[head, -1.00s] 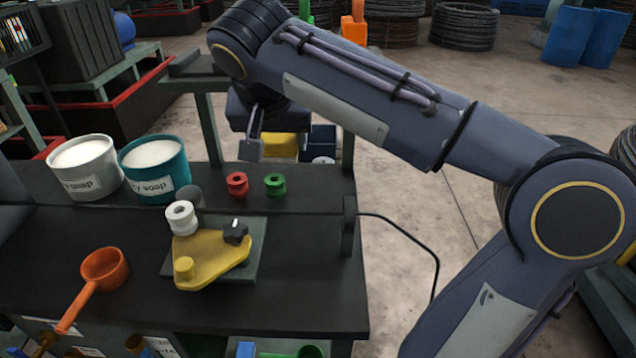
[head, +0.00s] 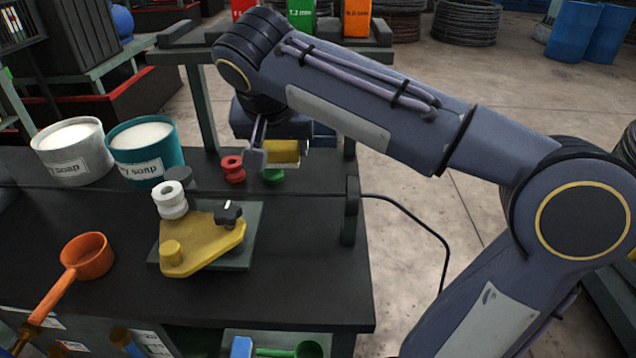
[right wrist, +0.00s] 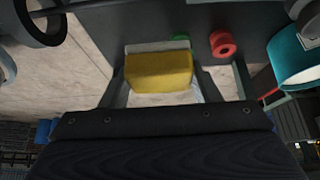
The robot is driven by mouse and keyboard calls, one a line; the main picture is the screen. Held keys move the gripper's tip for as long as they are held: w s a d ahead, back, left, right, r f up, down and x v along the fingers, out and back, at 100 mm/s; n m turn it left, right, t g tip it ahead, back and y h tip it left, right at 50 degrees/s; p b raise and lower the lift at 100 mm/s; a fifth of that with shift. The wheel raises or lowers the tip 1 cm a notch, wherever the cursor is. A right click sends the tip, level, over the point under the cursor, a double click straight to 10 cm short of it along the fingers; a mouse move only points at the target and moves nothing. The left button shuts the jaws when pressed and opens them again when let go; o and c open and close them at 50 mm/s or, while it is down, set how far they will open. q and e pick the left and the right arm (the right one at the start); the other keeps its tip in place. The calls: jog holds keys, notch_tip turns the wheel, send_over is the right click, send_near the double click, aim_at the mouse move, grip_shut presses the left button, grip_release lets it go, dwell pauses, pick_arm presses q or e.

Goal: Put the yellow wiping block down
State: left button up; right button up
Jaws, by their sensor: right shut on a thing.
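The yellow wiping block (head: 284,152) is in my right gripper (head: 268,156), at the back right of the bench (head: 310,280). In the right wrist view the block (right wrist: 160,73) sits between the two fingers of the gripper (right wrist: 163,88), which are shut on it. The block appears held up in the air, with floor showing around it in that view. In the head view it partly hides the green spool (head: 273,175). The red spool (head: 232,169) stands just left of the gripper. My left gripper is not in view.
Two soap tubs, white (head: 73,152) and teal (head: 146,152), stand at the back left. An orange ladle (head: 87,257) lies left. The bench's front right is clear.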

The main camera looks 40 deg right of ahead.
jog(key=w+d+f, duration=0.4)
jog(key=d, duration=0.4)
jog(key=b, duration=0.1)
send_near(319, 173)
jog(key=shift+w+d+f, duration=0.15)
jog(key=shift+w+d, duration=0.1)
jog(key=shift+w, duration=0.3)
jog(key=shift+w+d+f, duration=0.15)
jog(key=shift+w+d, duration=0.1)
jog(key=shift+w, duration=0.3)
jog(key=shift+d+f, duration=0.15)
jog(key=shift+f, duration=0.05)
jog(key=shift+w+d+f+b, duration=0.1)
jog(key=shift+d+f+b, duration=0.05)
jog(key=shift+f, duration=0.8)
jog(key=shift+w+d+f+b, duration=0.1)
jog(key=shift+d+f+b, duration=0.05)
jog(key=shift+f, duration=0.75)
jog(key=shift+f, duration=0.2)
jog(key=o, duration=0.9)
jog(key=shift+r, duration=0.15)
